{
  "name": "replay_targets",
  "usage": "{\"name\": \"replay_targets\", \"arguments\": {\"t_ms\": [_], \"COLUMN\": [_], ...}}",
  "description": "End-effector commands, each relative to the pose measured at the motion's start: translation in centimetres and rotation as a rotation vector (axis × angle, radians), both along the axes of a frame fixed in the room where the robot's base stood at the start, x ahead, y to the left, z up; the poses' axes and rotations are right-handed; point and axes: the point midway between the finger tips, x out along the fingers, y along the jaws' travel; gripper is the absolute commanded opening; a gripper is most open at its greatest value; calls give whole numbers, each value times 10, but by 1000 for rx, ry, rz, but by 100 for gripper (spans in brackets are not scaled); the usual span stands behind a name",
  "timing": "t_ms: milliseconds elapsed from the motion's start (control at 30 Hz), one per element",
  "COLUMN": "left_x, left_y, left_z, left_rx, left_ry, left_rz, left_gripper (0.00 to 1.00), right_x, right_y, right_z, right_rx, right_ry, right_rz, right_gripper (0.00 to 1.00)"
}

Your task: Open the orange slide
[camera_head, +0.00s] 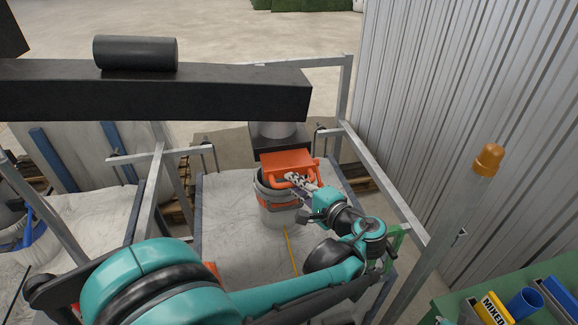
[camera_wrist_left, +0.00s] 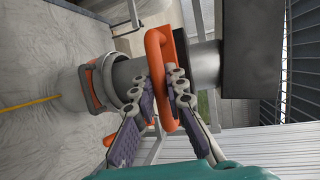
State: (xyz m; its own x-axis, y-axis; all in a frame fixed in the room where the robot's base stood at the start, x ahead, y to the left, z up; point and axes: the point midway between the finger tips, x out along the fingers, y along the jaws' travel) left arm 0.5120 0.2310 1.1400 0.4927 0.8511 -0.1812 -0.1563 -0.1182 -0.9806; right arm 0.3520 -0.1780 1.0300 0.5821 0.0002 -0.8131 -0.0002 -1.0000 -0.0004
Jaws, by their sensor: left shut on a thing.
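The orange slide (camera_head: 287,160) sits under a grey spout, just above a bucket, and has a bent orange bar handle. In the left wrist view the handle (camera_wrist_left: 158,50) passes between the fingers. My left gripper (camera_head: 292,179) is shut on this handle, and its fingers lie on both sides of the bar in the wrist view (camera_wrist_left: 165,85). The grey bucket (camera_head: 279,213) stands below the slide, its mouth partly hidden by the slide and gripper. It also shows in the wrist view (camera_wrist_left: 74,97). My right gripper is not in view.
A metal frame (camera_head: 345,95) surrounds the spout, and a corrugated wall (camera_head: 460,110) stands at the right. A pale sheet (camera_head: 225,225) lies under the bucket with a yellow strip (camera_head: 290,250) on it. A post with an orange lamp (camera_head: 488,160) and a green table (camera_head: 450,300) are at the right.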

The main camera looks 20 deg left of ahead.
Motion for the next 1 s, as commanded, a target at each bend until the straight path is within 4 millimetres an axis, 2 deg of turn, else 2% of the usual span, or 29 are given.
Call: {"name": "replay_targets", "arguments": {"t_ms": [100, 200, 533, 567, 600, 633, 1000], "left_x": [-19, -27, -30, -30, -30, -30, -31], "left_y": [-16, -21, -22, -22, -22, -22, -26], "left_z": [1, 0, 0, 0, 0, 0, 1], "left_rx": [-1, -1, 0, 0, 0, 0, 1], "left_ry": [-1, -1, -1, -1, -1, -1, -1], "left_rz": [-5, -3, 0, 0, 0, 0, -1], "left_gripper": [0, 0, 0, 18, 28, 34, 34], "right_x": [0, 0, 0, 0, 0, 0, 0], "right_y": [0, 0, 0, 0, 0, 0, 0], "right_z": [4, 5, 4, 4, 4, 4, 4], "right_rx": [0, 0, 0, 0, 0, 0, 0], "right_ry": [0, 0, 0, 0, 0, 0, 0], "right_rz": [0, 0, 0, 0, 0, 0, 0], "right_gripper": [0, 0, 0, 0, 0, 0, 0]}}
